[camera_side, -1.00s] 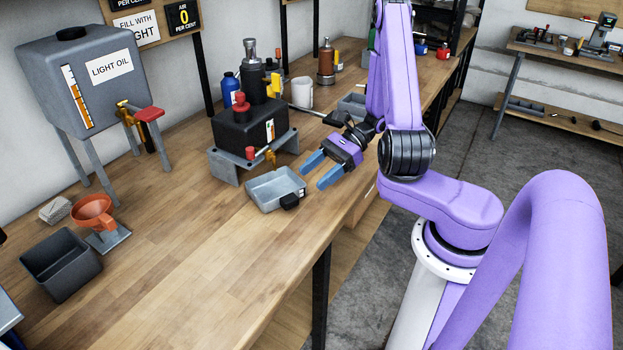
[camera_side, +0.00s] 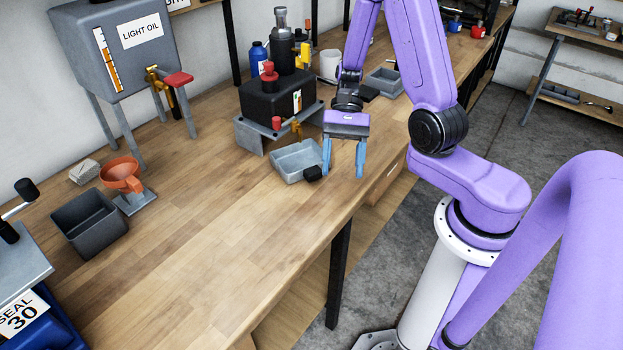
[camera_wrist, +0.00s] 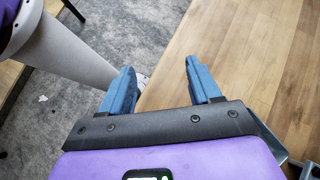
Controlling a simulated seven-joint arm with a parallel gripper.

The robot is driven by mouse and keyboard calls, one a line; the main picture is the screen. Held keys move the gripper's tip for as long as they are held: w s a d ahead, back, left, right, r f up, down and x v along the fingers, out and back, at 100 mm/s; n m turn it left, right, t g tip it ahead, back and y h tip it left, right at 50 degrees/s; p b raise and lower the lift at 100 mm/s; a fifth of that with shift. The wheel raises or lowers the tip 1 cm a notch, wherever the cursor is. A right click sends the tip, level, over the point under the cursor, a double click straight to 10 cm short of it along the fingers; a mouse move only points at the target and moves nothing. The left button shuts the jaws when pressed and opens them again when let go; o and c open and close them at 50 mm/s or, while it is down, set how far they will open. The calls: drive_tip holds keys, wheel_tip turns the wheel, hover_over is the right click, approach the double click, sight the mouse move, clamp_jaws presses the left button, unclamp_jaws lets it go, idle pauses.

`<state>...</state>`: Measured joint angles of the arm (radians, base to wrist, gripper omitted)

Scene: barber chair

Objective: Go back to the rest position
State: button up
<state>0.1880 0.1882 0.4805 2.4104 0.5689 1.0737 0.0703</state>
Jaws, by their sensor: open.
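My gripper (camera_side: 343,158) is open and empty, with its blue fingers pointing down just to the right of the grey metal tray. In the wrist view my gripper (camera_wrist: 165,85) shows its two fingers apart, with the bench edge and floor beyond them. Whether the left finger touches the tray cannot be told.
The black pump unit (camera_side: 272,103) with red knobs stands behind the tray. A light oil tank (camera_side: 118,55), an orange funnel (camera_side: 122,174) and a dark open bin (camera_side: 88,222) are at the left. Another grey tray (camera_side: 384,81) is behind my arm. The front middle of the bench is clear.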

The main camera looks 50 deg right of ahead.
drive_tip(key=s+a+r+n+t+h, duration=0.2)
drive_tip(key=s+r+n+h, duration=0.2)
drive_tip(key=n, duration=0.7)
drive_tip(key=s+a+r+n+t+h, duration=0.2)
drive_tip(key=s+n, duration=0.6)
drive_tip(key=n, duration=0.4)
wheel_tip(320, 180, up, 3)
drive_tip(key=shift+s+f+t+h, duration=0.1)
drive_tip(key=shift+s+t+h, duration=0.15)
drive_tip(key=shift+t+h, duration=0.6)
